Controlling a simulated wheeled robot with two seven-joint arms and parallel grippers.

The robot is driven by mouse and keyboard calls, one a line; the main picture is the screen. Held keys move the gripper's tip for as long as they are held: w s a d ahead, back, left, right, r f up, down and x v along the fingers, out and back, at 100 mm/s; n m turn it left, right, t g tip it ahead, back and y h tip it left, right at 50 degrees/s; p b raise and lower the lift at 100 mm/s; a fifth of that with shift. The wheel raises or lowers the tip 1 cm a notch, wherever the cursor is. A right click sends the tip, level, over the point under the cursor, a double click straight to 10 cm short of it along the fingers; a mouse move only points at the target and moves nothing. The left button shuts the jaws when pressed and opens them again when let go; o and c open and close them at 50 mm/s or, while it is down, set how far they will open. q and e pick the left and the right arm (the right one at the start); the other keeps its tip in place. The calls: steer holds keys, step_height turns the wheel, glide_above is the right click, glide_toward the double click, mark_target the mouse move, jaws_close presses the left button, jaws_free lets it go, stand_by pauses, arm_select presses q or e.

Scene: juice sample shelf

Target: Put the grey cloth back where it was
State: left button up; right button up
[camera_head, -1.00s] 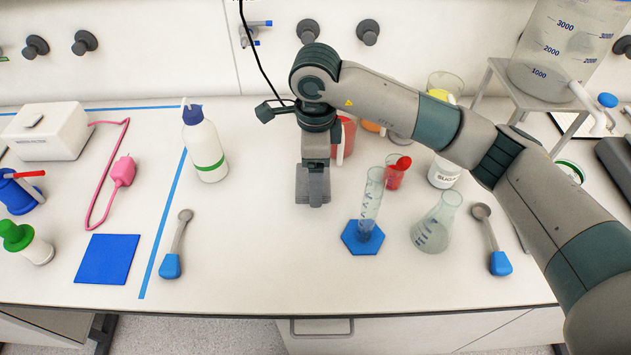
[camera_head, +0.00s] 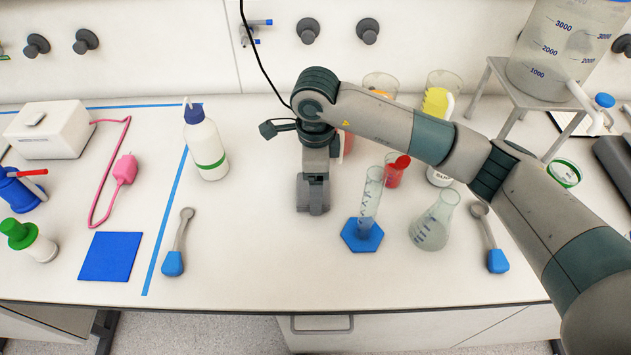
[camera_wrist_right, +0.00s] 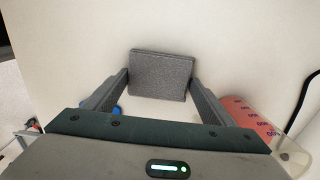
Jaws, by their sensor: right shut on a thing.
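The grey cloth (camera_wrist_right: 160,75) shows in the right wrist view as a small, flat, dark grey rectangle between the two fingers of my right gripper (camera_wrist_right: 159,84). The gripper is shut on it. In the head view my right gripper (camera_head: 313,207) points down over the middle of the bench, left of the cylinder with the blue base. There the grey fingers and cloth blend together, and I cannot tell whether the cloth touches the bench. My left gripper is not in view.
A cylinder on a blue base (camera_head: 362,235) and a flask (camera_head: 435,225) stand to the right. Two blue-handled spoons (camera_head: 174,250) (camera_head: 496,250) lie at the front. A wash bottle (camera_head: 205,150) and a blue square (camera_head: 110,256) are left. Bare bench lies in front of the gripper.

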steer(key=o, duration=1)
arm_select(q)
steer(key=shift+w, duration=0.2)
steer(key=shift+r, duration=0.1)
arm_select(e)
steer(key=shift+r, duration=0.1)
steer(key=shift+r, duration=0.45)
step_height(320, 180, up, 4)
steer(key=shift+b, duration=0.95)
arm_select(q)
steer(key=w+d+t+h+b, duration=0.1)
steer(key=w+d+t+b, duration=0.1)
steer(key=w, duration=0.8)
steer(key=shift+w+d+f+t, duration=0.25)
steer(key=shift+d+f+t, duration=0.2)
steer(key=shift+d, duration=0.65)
arm_select(e)
steer(key=shift+r, duration=3.55)
